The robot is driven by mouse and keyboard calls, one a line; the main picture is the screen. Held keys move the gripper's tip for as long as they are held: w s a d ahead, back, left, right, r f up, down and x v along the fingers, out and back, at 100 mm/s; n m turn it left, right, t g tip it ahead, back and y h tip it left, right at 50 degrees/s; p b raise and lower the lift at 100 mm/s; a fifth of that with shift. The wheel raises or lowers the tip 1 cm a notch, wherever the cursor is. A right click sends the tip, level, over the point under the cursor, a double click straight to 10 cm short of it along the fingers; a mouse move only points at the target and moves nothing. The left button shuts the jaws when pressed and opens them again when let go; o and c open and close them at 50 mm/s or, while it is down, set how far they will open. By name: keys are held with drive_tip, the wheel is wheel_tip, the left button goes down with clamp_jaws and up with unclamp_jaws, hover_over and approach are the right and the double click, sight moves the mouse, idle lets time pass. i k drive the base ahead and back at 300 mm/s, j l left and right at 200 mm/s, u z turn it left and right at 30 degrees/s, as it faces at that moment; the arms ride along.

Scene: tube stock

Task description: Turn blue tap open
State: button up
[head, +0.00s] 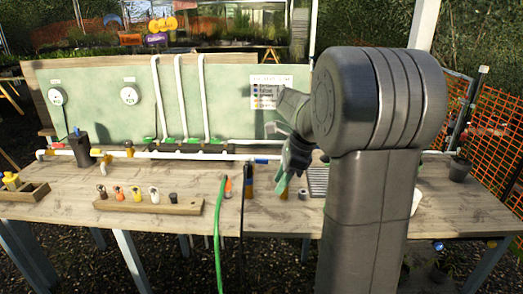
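A small blue piece (261,161) sits on the white pipe along the back of the bench, just left of my gripper. I cannot tell whether it is a tap handle or a fitting. Another small blue part (76,131) shows on top at the left, by the black upright block. My gripper (294,174) hangs over the bench, pointing down, near the right part of the pipe. Its two green-grey fingers look apart, with nothing seen between them. My arm hides the bench and pipe to the right.
A yellow tap (128,151) is on the left of the pipe. Several green taps (168,140) stand at the riser pipes. A wooden rack (150,205) with fittings lies in front. A green hose (217,240) and a black one hang over the front edge. A dark pot (459,168) stands at right.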

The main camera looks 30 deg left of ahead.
sight(258, 161)
drive_tip(key=i+j, duration=0.9)
drive_tip(key=i+z, duration=0.05)
drive_tip(key=i, duration=0.05)
